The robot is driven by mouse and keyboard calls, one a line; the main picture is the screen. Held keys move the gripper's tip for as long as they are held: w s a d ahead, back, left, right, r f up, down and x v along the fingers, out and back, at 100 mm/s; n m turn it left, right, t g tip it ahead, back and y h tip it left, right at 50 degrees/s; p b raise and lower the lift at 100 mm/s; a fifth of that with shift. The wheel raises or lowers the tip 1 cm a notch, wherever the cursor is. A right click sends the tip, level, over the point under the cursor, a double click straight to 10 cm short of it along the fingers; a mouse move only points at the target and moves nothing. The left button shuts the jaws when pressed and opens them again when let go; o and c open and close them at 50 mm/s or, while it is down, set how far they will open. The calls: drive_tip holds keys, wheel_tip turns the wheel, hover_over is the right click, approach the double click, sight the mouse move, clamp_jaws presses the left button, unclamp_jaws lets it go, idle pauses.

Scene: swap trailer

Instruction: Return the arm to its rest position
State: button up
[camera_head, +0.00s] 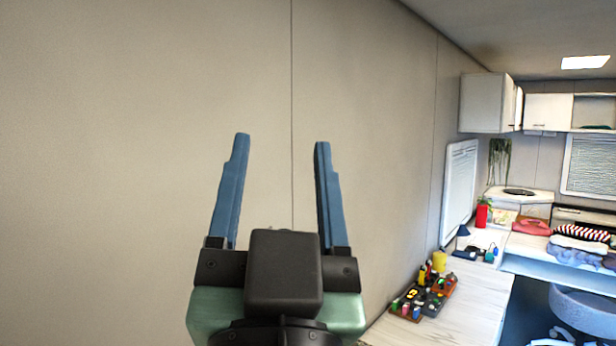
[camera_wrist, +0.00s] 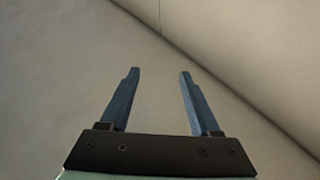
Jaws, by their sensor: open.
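My gripper (camera_head: 281,145) is raised in front of the beige wall in the head view, its two blue fingers pointing up and spread apart. Nothing is between the fingers. The wrist view also shows my gripper (camera_wrist: 159,74) open and empty, with wall and a diagonal edge beyond the fingertips. The rest of my arm is mostly out of view below.
A beige wall (camera_head: 120,120) fills the left and middle. A wooden counter (camera_head: 470,305) at the lower right holds a tray of small coloured items (camera_head: 425,298). Folded clothes (camera_head: 580,245), a wall cabinet (camera_head: 487,103) and a chair (camera_head: 580,305) are further right.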

drive_tip(key=s+d+r+n+t+h, duration=0.1)
drive_tip(key=s+d+r+t, duration=0.1)
drive_tip(key=s+r, duration=0.2)
drive_tip(key=shift+s+r, duration=0.25)
drive_tip(key=shift+r, duration=0.1)
wheel_tip(320, 180, down, 6)
drive_tip(key=b, duration=0.6)
drive_tip(key=shift+f, duration=0.25)
